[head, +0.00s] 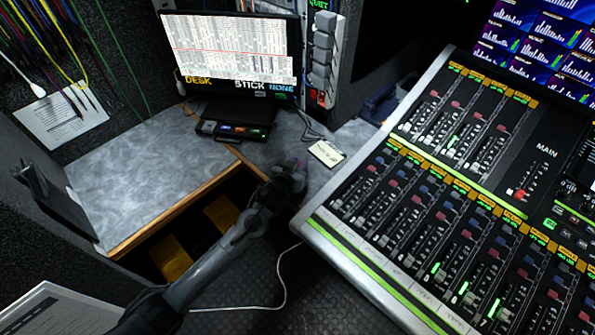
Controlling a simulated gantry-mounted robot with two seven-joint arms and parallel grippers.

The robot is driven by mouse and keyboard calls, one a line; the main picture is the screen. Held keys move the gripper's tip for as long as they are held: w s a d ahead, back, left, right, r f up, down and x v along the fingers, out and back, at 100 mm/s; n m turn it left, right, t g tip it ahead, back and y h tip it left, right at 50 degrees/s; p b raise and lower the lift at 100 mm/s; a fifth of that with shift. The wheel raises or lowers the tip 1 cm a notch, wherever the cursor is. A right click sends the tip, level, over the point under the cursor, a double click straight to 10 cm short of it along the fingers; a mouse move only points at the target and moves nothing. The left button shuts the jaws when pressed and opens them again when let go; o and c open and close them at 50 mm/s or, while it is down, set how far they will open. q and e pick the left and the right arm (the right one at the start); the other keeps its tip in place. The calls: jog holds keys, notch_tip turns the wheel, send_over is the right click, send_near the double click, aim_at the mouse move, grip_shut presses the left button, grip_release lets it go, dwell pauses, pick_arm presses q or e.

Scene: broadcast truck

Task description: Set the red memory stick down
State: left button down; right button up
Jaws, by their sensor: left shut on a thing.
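My left gripper (296,172) reaches up from the bottom left and is over the front edge of the grey desk, left of the mixing console. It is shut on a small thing. Only a small pinkish bit shows at the fingertips, which fits the red memory stick, but the fingers hide most of it. I cannot tell whether it touches the desk top. My right gripper is out of view.
A monitor (230,50) reading DESK, STICK, NONE stands behind a dark device (232,130) with small lit displays. A pale card (326,153) lies right of the gripper. The mixing console (420,200) fills the right. The grey desk (150,165) is clear at left.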

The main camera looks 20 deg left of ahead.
pick_arm(q)
notch_tip(320, 180, down, 3)
jog(key=shift+b, duration=0.4)
jog(key=c, duration=0.9)
grip_release()
jog(key=shift+f, duration=0.1)
jog(key=shift+c, duration=0.2)
